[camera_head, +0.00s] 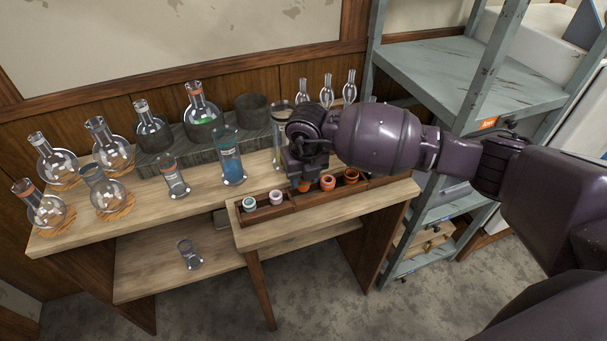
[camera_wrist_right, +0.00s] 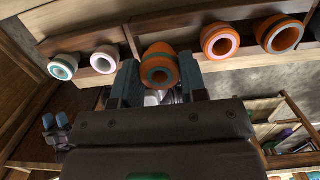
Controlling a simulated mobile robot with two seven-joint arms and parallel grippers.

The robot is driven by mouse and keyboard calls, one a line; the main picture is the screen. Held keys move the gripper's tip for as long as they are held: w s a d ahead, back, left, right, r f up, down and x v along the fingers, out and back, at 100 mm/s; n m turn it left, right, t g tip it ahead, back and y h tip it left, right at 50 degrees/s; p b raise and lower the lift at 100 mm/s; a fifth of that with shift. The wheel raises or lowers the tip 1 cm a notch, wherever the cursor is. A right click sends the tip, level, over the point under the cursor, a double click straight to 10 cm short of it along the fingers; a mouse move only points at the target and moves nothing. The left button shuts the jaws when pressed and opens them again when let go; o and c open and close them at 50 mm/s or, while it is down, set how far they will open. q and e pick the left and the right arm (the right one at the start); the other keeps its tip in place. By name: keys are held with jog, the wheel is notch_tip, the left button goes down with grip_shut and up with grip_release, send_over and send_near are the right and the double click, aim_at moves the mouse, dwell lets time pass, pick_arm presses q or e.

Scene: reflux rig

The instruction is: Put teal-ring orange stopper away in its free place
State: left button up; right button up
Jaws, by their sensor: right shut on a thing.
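The teal-ring orange stopper (camera_wrist_right: 159,70) sits between the two fingers of my right gripper (camera_wrist_right: 160,84), its teal-ringed end facing the wrist camera. The right gripper is shut on it. In the head view the right gripper (camera_head: 305,176) points down over the wooden tray (camera_head: 310,199), and part of the orange stopper (camera_head: 305,186) shows below it. The stopper is between the white stoppers and two other orange ones. I cannot tell whether it touches the tray floor.
The tray also holds a teal-ring white stopper (camera_head: 249,204), a white stopper (camera_head: 276,197) and two orange stoppers (camera_head: 328,183) (camera_head: 351,175). A blue-liquid cylinder (camera_head: 231,165) and tall glassware stand close behind. Several flasks stand left. A grey shelf unit (camera_head: 470,75) is at right.

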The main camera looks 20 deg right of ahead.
aim_at(304, 186)
pick_arm(q)
jog(key=shift+s, duration=0.25)
pick_arm(e)
jog(key=shift+s, duration=0.1)
pick_arm(q)
jog(key=shift+f, duration=0.1)
pick_arm(e)
jog(key=shift+f, duration=0.1)
jog(key=shift+f, duration=0.15)
jog(key=shift+f+b, duration=0.4)
jog(key=shift+f, duration=0.6)
pick_arm(q)
jog(key=shift+s+f, duration=0.2)
jog(key=shift+f, duration=0.45)
jog(key=shift+w+r, duration=0.1)
jog(key=shift+w, duration=0.05)
pick_arm(e)
jog(key=shift+f, duration=0.4)
pick_arm(q)
jog(key=shift+s+f, duration=0.2)
jog(key=shift+s, duration=0.05)
pick_arm(e)
jog(key=o, duration=0.9)
